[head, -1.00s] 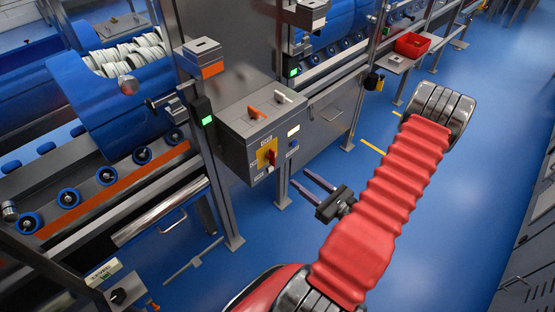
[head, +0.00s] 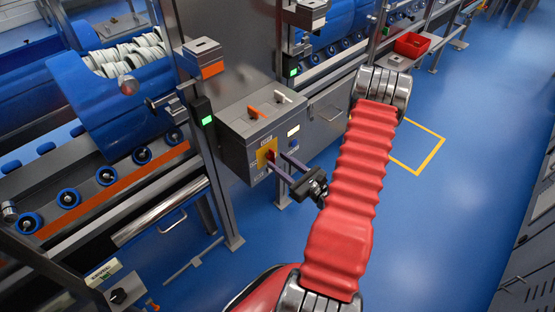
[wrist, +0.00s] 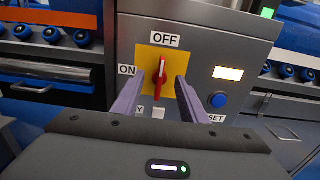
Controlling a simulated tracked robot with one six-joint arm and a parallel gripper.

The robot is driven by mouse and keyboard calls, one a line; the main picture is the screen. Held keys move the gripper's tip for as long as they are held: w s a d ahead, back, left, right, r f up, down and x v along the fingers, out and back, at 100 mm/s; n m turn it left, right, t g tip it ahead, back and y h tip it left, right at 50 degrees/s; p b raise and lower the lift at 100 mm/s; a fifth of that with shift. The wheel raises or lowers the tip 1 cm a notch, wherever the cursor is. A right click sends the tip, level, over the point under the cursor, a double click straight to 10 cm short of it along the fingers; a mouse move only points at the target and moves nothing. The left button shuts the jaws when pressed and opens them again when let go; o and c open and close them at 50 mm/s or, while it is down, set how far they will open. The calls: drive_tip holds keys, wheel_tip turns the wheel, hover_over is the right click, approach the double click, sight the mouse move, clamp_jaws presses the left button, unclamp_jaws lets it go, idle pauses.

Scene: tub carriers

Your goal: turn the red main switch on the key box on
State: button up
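The key box (head: 240,135) is a grey box on the machine post, with a yellow plate (wrist: 150,55) on its front. The red main switch (wrist: 162,70) sits on that plate; its handle stands upright, pointing to the OFF label (wrist: 165,39). The ON label (wrist: 127,71) is to the left of the switch. My gripper (wrist: 160,80) is open, with one finger on each side of the switch handle. I cannot tell whether the fingertips touch it. In the head view my gripper (head: 276,160) reaches the box front from the right and partly hides the switch.
Orange and white handles (head: 283,97) stand on the box top. A blue roller conveyor (head: 108,176) lies left. The blue floor (head: 465,180) at right is clear.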

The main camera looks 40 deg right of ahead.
sight(271, 157)
drive_tip(key=shift+w, duration=1.15)
